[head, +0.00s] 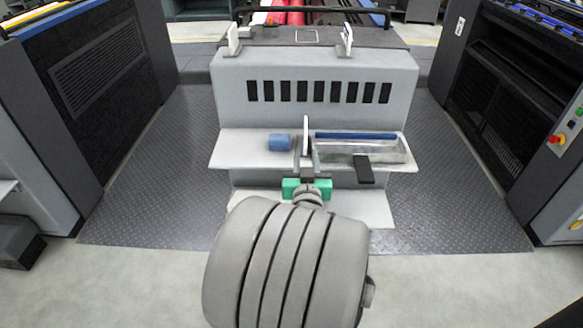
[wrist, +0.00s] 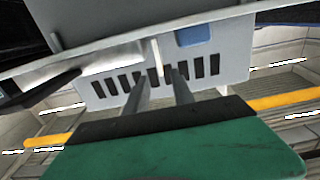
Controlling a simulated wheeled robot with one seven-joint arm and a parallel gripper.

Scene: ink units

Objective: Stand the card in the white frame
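A thin white card (head: 306,134) stands upright on the shelf of the grey unit. It also shows in the wrist view (wrist: 156,55), edge-on. My gripper (head: 306,160) is in front of the card at the shelf. In the wrist view my gripper's fingers (wrist: 160,75) are apart, with the card in line with the gap and clear space on both sides of it. Whether the fingertips overlap the card's lower part I cannot tell. A thin white rectangular outline, the white frame (head: 305,36), is on the unit's dark top, and it looks empty.
White upright pieces (head: 233,40) and (head: 346,38) flank the frame. Dark cabinets stand on both sides.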

